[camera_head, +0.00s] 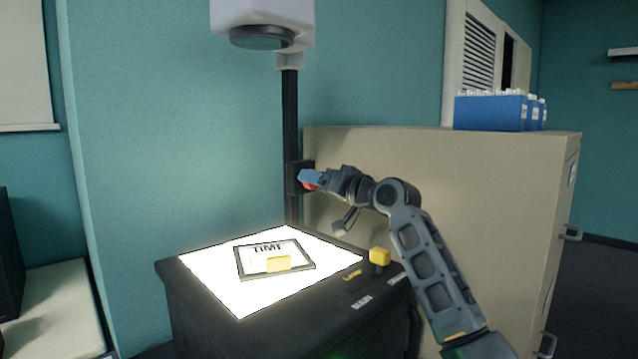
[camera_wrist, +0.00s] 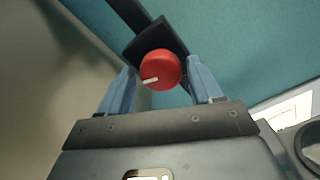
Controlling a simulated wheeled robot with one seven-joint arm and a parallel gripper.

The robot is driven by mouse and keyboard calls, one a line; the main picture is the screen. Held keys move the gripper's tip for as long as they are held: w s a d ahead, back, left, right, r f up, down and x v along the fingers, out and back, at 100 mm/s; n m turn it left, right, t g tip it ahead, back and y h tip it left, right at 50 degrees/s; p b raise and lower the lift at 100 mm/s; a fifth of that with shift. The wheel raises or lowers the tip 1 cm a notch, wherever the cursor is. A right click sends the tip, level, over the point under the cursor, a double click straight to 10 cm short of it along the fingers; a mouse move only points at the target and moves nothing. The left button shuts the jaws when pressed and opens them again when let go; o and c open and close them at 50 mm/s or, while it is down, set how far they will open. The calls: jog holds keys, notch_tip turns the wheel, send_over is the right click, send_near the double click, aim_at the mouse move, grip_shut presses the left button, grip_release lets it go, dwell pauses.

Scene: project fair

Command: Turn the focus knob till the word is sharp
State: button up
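The red focus knob (camera_wrist: 161,68) has a white mark pointing lower left in the wrist view. It sits on a dark bracket (camera_wrist: 140,45) on the column. My gripper (camera_wrist: 160,75) is open, with one blue finger on each side of the knob and a small gap showing on both sides. In the head view my gripper (camera_head: 312,178) is at the column, and the knob (camera_head: 307,184) is partly hidden behind a blue finger. A framed slide (camera_head: 275,269) with a dark word, partly covered by a yellow piece, lies on the lit glass. No projected word is in view.
The overhead projector (camera_head: 215,318) has a bright glass top, a yellow knob (camera_head: 379,255) at its right corner, and a lens head (camera_head: 262,25) above. A beige cabinet (camera_head: 450,190) stands close behind my arm, with blue boxes (camera_head: 490,112) on top.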

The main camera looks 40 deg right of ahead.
jog(key=shift+o, duration=0.7)
